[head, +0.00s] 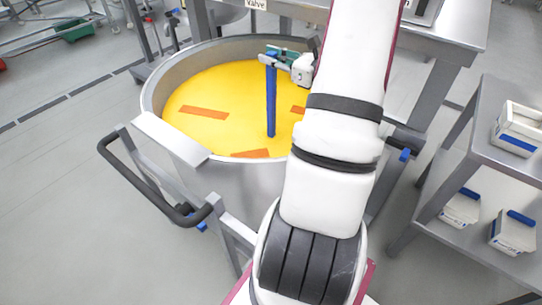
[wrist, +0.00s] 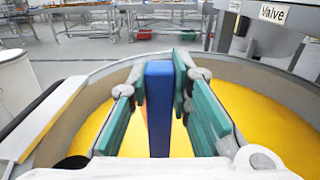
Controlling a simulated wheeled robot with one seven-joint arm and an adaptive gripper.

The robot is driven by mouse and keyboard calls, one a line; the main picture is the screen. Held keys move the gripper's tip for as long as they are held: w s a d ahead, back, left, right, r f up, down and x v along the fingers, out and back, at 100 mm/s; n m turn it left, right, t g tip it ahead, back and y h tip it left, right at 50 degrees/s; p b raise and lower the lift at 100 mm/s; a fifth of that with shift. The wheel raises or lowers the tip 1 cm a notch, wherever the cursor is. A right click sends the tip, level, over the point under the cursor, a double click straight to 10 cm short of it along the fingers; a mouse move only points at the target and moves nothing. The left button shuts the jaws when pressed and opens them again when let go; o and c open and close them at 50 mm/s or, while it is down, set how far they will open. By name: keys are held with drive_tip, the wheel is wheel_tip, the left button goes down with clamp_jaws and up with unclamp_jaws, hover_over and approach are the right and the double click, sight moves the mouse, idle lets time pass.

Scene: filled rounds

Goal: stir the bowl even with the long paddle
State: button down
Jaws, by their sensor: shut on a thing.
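A large round metal bowl (head: 152,88) holds a smooth yellow filling (head: 225,85) with several orange streaks, such as one at the left (head: 203,112) and one at the front (head: 250,154). The long blue paddle (head: 271,105) stands nearly upright, its lower end at the yellow surface right of the middle. How deep it reaches is hidden. My gripper (head: 272,56) is shut on the paddle's top, above the bowl. In the wrist view the paddle (wrist: 159,100) stands between my green finger pads (wrist: 160,80). My arm hides the bowl's right side.
A black push handle (head: 140,180) juts from the bowl's frame at the left. A steel table (head: 440,38) stands behind right, near a sign reading "Valve" (wrist: 273,13). A shelf rack (head: 510,165) with white and blue boxes is at the right.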

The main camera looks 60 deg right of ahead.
drive_tip(key=s+p, duration=0.2)
drive_tip(key=s, duration=0.7)
drive_tip(key=w+d+b, duration=0.2)
drive_tip(key=w+d, duration=0.5)
drive_tip(key=w, duration=0.2)
drive_tip(key=w+a+b, duration=0.3)
drive_tip(key=w+a, duration=0.3)
drive_tip(key=w, duration=0.3)
drive_tip(key=s+a+p, duration=0.1)
drive_tip(key=s, duration=0.7)
drive_tip(key=shift+s+p, duration=0.35)
wheel_tip(320, 180, up, 27)
drive_tip(key=p, duration=1.5)
drive_tip(key=shift+p, duration=0.4)
